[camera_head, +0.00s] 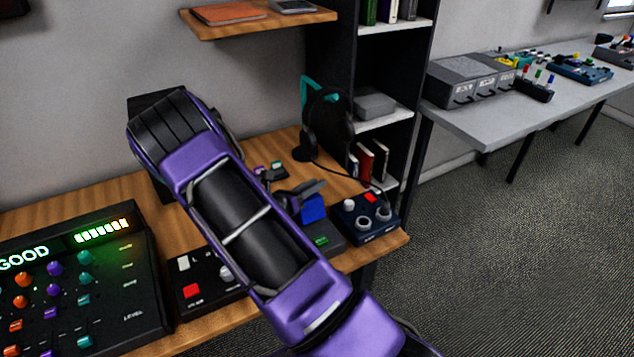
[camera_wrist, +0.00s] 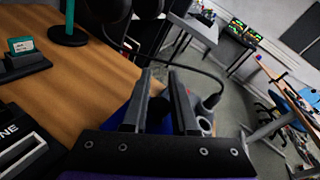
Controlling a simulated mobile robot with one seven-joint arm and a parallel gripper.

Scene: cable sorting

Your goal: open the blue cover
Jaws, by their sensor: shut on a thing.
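The blue cover (camera_head: 313,208) shows in the head view on a dark box with a green light (camera_head: 321,240) near the right end of the wooden desk. It appears raised at an angle above the box, though my gripper and arm hide part of it. My gripper (camera_head: 307,190) is at the cover's upper edge and shut on it. In the wrist view the two dark fingers (camera_wrist: 161,85) point forward, with a bit of blue cover (camera_wrist: 160,125) showing between them.
A dark blue box with knobs (camera_head: 365,218) and a cable stands just right of the cover. A headset on a stand (camera_head: 318,120) is behind. A control panel with a red button (camera_head: 192,290) and a lit mixer (camera_head: 80,285) are left. A black shelf (camera_head: 390,120) rises behind.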

